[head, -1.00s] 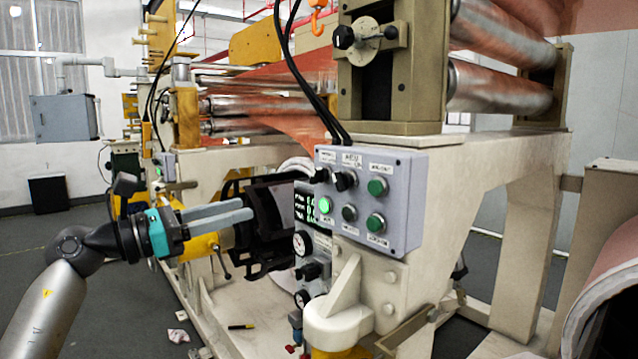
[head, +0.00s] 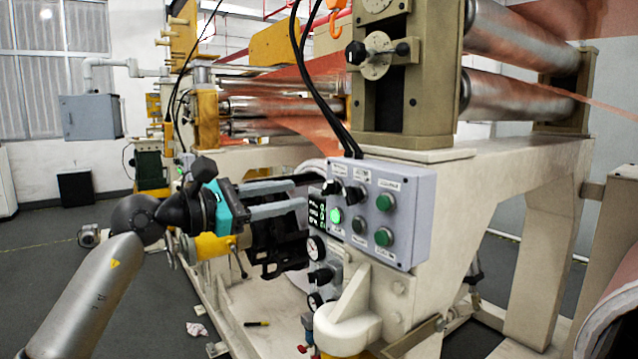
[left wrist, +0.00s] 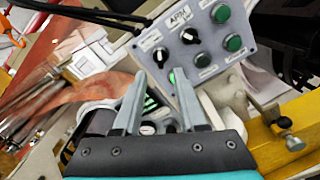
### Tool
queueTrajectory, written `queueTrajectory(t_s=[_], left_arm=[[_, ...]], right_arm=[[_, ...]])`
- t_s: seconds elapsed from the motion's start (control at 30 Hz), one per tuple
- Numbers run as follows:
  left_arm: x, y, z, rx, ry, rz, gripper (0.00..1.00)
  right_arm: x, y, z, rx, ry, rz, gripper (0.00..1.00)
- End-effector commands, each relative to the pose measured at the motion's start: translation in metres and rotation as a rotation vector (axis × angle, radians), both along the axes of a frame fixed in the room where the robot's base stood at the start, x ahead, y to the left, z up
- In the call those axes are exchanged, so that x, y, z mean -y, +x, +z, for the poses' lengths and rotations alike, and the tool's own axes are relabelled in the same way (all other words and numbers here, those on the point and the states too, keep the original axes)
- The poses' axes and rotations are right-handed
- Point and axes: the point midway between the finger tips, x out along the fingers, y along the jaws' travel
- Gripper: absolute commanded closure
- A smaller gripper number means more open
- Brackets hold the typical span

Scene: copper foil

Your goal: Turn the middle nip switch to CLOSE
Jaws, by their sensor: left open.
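The grey control box (head: 408,222) carries two black switch knobs and several buttons. The middle knob of the top row (head: 354,193) is a black selector under a small label; it also shows in the left wrist view (left wrist: 189,36). I cannot read its CLOSE mark or its exact setting. My left gripper (head: 302,194) is left of the box, its two grey fingers pointing toward it, open and empty. In the left wrist view the fingertips (left wrist: 160,75) lie below the switches, apart from them. My right gripper is not in view.
A left black knob (head: 331,187), a lit green button (head: 337,215) and other buttons crowd the middle switch. Gauges (head: 316,247) and a dark display sit left of the box. Black cables (head: 322,100) drop behind its top. Metal rollers (head: 515,95) stand above.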

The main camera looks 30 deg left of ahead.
Motion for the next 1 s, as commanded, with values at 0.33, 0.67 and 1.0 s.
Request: queueTrajectory(t_s=[0.33, 0.67, 1.0], left_arm=[[0.017, 0.042, 0.003, 0.002, -0.003, -0.001, 0.59], [0.026, 0.064, 0.0, 0.0, -0.002, -0.001, 0.59], [0.027, 0.065, 0.0, 0.0, -0.001, -0.001, 0.66]], right_arm=[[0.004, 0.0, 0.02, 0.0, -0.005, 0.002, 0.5], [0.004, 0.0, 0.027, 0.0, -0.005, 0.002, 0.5], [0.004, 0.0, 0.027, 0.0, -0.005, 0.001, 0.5]])
